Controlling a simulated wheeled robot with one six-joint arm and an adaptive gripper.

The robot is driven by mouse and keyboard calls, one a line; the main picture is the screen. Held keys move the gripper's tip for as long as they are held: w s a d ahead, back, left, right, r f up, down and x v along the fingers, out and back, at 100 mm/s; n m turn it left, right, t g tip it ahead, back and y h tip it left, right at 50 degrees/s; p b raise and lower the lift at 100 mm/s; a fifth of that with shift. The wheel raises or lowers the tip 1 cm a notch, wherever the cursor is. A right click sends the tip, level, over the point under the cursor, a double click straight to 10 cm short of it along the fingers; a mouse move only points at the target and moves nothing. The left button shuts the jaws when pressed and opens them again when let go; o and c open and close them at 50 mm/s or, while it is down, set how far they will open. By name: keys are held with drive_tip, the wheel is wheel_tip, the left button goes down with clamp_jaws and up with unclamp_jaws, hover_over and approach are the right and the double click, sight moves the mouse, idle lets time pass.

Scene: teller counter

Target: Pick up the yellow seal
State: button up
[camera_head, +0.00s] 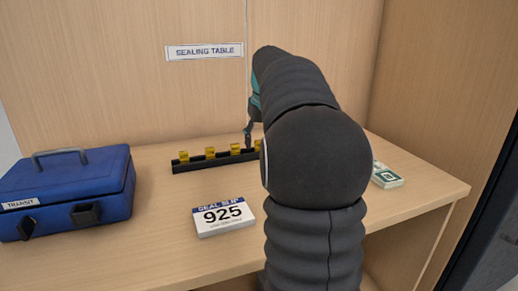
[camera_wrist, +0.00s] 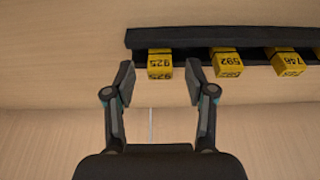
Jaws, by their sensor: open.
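A row of yellow seals stands in a long black rack (camera_head: 218,163) on the table. In the wrist view the rack (camera_wrist: 225,36) holds yellow seals whose upside-down numbers look like 925 (camera_wrist: 160,66), 592 (camera_wrist: 228,66) and 746 (camera_wrist: 287,65), with another cut off at the right edge. A white seal slip (camera_head: 223,216) reads 925. My gripper (camera_wrist: 159,80) is open and empty, its fingertips on either side of the 925 seal in the picture. I cannot tell the depth between them. In the head view my arm hides the rack's right end and most of the gripper (camera_head: 248,135).
A blue transit case (camera_head: 65,190) stands on the left of the table. A small white and green item (camera_head: 386,176) lies at the right, partly behind my arm. A "Sealing Table" sign (camera_head: 205,51) is on the back wall. The table is clear around the slip.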

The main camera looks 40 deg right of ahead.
drive_tip(key=c, duration=0.9)
drive_tip(key=shift+o, duration=0.2)
drive_tip(key=shift+r, duration=0.1)
